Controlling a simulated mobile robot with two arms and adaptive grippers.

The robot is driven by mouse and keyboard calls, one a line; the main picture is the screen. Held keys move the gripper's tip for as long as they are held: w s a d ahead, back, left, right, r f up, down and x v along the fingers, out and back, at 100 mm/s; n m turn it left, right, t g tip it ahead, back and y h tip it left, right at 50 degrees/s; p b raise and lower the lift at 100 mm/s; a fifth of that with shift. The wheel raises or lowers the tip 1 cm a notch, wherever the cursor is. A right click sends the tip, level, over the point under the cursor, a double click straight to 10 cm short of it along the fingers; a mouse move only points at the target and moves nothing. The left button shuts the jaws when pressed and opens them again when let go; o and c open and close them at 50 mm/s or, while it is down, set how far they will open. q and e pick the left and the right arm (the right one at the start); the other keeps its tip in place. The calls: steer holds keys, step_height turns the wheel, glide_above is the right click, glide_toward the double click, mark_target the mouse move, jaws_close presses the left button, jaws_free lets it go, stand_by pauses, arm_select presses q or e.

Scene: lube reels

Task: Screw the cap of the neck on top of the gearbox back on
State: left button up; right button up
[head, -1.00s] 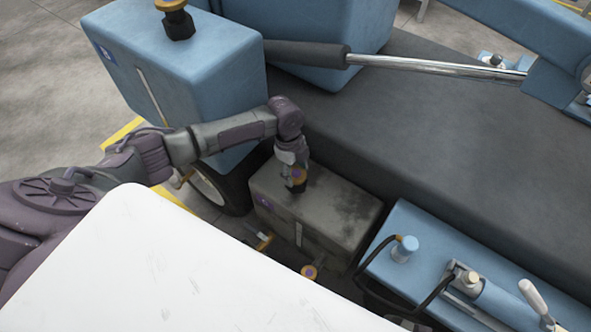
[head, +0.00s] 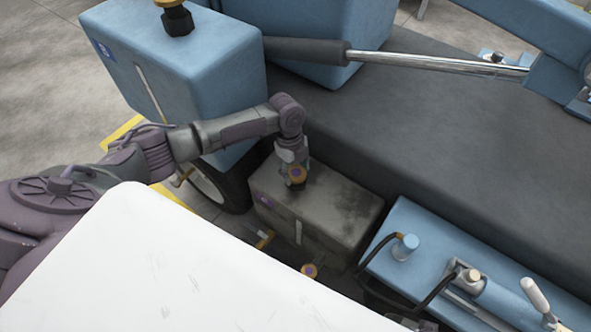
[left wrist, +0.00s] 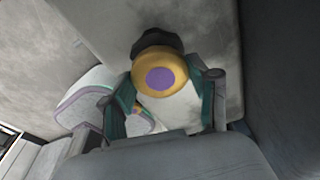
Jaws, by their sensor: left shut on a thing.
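The gearbox is a dark grey, stained box (head: 345,207) in the middle of the head view. My left gripper (head: 296,180) points down onto its top from above. The gripper is shut on a yellow cap with a purple centre (head: 297,173). In the left wrist view the cap (left wrist: 160,78) sits between the two fingers (left wrist: 165,95). A black neck (left wrist: 158,43) shows just beyond the cap on the grey top. The cap hides most of the neck, so I cannot tell how they meet. My right gripper is in neither view.
A blue tank (head: 190,65) stands behind my left arm, above a wheel (head: 208,186). A blue unit (head: 430,250) with a black hose is right of the gearbox. A dark deck (head: 430,130) lies behind.

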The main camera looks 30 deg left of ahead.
arm_select(q)
steer(key=shift+m, duration=1.5)
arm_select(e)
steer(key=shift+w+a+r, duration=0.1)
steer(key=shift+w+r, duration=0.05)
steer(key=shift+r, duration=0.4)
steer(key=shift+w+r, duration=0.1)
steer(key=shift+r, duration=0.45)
arm_select(q)
steer(key=shift+g, duration=0.3)
steer(key=shift+b, duration=0.3)
steer(key=shift+w+m, duration=0.1)
steer(key=shift+m, duration=1)
steer(key=shift+m+g+y+b, duration=0.3)
steer(key=shift+m+y+b, duration=0.15)
steer(key=shift+m, duration=1.05)
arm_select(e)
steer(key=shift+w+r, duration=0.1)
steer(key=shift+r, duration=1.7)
arm_select(q)
steer(key=shift+m, duration=0.3)
steer(key=shift+d+m+b, duration=0.1)
steer(key=shift+m+b, duration=0.2)
steer(key=shift+m, duration=0.8)
steer(key=shift+m+y, duration=0.35)
steer(key=shift+m, duration=0.85)
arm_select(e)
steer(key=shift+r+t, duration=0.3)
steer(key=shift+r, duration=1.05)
